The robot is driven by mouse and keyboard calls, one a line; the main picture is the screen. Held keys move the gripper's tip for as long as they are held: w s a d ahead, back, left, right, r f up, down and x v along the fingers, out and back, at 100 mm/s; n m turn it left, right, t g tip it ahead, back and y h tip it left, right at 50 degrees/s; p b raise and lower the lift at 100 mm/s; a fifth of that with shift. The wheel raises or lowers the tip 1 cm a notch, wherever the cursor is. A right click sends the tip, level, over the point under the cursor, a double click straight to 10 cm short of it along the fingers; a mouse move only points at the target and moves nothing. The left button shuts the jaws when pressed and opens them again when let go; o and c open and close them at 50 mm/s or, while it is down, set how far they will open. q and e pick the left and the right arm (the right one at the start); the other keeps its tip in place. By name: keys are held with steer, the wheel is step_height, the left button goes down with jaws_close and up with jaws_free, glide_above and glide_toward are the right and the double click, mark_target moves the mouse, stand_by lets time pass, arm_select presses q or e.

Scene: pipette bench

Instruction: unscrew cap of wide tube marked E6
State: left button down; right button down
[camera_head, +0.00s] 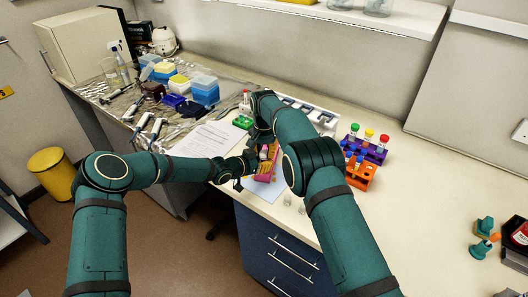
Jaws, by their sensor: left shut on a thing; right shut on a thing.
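My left gripper (248,162) reaches in from the left beside a pink rack (264,177) with yellow parts at the bench's front edge. It is shut on what looks like a tube, mostly hidden. My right gripper (258,143) points down just above and beside it, largely covered by my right arm. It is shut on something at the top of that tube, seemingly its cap. The two grippers are close together. No marking E6 can be read, and the cap's colour is not clear.
An orange rack (360,178) and a purple rack (374,154) with colour-capped tubes stand to the right. A green rack (243,122) is behind my grippers. White paper (205,138) lies to the left. The bench's right part (425,190) is largely clear.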

steer(key=shift+n, duration=0.4)
steer(key=c, duration=0.8)
jaws_free()
